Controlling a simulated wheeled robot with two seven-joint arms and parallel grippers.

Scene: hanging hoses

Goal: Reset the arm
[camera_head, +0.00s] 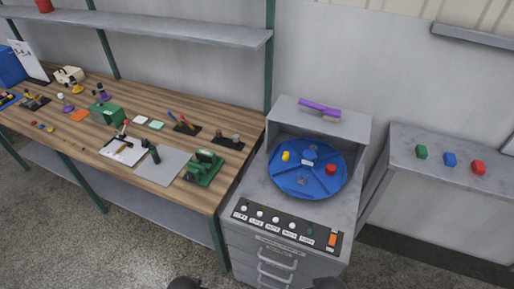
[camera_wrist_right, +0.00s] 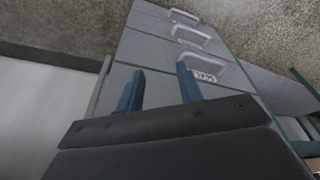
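My right gripper (camera_wrist_right: 160,72) shows in the right wrist view with its two blue fingers apart and nothing between them. It faces the front of a grey drawer cabinet (camera_wrist_right: 150,48), whose handles lie beyond the fingers. I cannot tell the exact gap to the cabinet. In the head view only two dark rounded parts, probably of my own arms, show at the bottom edge. Neither gripper's fingers show there, and my left gripper is out of view.
The cabinet carries a blue turntable (camera_head: 306,181) and a button panel (camera_head: 287,228). A wooden workbench (camera_head: 75,145) with tools stands left. A grey side table (camera_head: 440,184) holds green, blue and red pieces. Floor is clear in front of the bench.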

